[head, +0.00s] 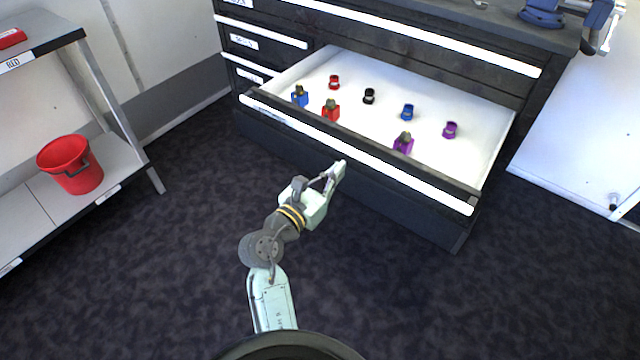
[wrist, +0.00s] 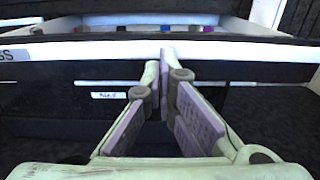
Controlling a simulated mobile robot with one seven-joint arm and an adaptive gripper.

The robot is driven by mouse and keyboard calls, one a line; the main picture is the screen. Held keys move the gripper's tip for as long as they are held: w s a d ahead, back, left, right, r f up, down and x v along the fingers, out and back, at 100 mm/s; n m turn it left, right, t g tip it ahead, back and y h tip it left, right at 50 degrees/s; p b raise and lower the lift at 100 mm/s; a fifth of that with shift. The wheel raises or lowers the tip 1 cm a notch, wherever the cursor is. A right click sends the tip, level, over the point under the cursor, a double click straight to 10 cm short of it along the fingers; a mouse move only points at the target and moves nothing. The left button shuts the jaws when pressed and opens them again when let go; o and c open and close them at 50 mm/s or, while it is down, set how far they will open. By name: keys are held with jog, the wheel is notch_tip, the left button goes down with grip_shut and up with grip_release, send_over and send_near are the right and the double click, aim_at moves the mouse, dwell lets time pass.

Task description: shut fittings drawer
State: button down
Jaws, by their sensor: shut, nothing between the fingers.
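The fittings drawer (head: 478,153) is pulled well out of the dark cabinet. Its white inside holds several small fittings in red, blue, black and purple, among them a black fitting (head: 369,96) and a purple fitting (head: 450,130). A white handle strip (head: 350,149) runs along the top of its front; it also shows in the wrist view (wrist: 230,50). My gripper (head: 340,169) is shut and empty, close to the middle of the drawer front. In the wrist view my fingertips (wrist: 165,55) overlap the strip; I cannot tell whether they touch it.
The cabinet (head: 400,45) has other drawers, which look shut. A blue vise (head: 541,12) sits on its top at the right. A shelf with a red bucket (head: 70,164) stands at the left. A white panel (head: 575,140) is at the right. The carpet before the drawer is clear.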

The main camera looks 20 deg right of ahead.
aim_at(352, 155)
jog(key=shift+x, duration=2.05)
